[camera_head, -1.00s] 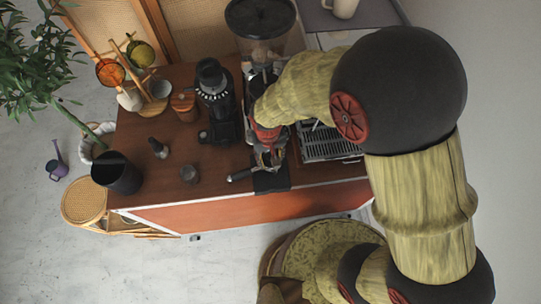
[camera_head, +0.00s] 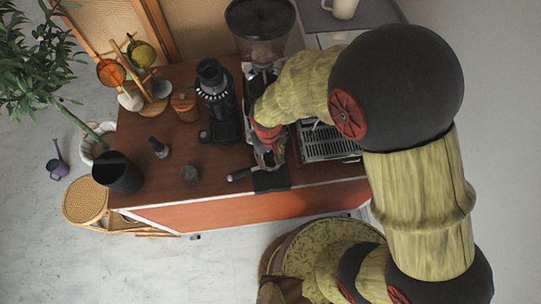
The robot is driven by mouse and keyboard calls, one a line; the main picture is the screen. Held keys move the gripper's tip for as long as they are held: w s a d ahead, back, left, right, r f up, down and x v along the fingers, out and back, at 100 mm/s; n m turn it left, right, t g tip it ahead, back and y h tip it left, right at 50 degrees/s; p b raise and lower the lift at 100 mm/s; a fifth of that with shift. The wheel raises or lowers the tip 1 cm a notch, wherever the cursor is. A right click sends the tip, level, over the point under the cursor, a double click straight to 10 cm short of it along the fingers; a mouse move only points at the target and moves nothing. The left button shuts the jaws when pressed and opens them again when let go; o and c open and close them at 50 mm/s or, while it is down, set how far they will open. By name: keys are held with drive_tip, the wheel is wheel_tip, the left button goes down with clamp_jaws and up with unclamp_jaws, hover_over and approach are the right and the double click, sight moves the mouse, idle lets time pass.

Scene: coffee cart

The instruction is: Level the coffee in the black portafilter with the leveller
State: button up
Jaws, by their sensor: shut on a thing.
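My gripper (camera_head: 268,160) is pointed down above the dark mat at the front edge of the cart. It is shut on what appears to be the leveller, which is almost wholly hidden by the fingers. The black portafilter (camera_head: 241,175) shows its handle pointing left from beneath the gripper. Its basket and the coffee are hidden under the gripper, so I cannot tell whether the leveller touches the basket rim.
The dark mat (camera_head: 271,183) hangs at the wooden cart's (camera_head: 217,170) front edge. Left are a small grey cup (camera_head: 190,173), a tamper-like tool (camera_head: 159,147) and a black bin (camera_head: 118,174). A black grinder (camera_head: 216,95) stands behind left; a drip grate (camera_head: 330,143) is right.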

drive_tip(key=shift+r+p, duration=0.4)
drive_tip(key=shift+r, duration=0.3)
drive_tip(key=shift+r+p, duration=0.55)
drive_tip(key=shift+r, duration=0.2)
drive_tip(key=shift+r+p, duration=1.7)
drive_tip(key=shift+r, duration=0.75)
drive_tip(key=shift+f, duration=0.1)
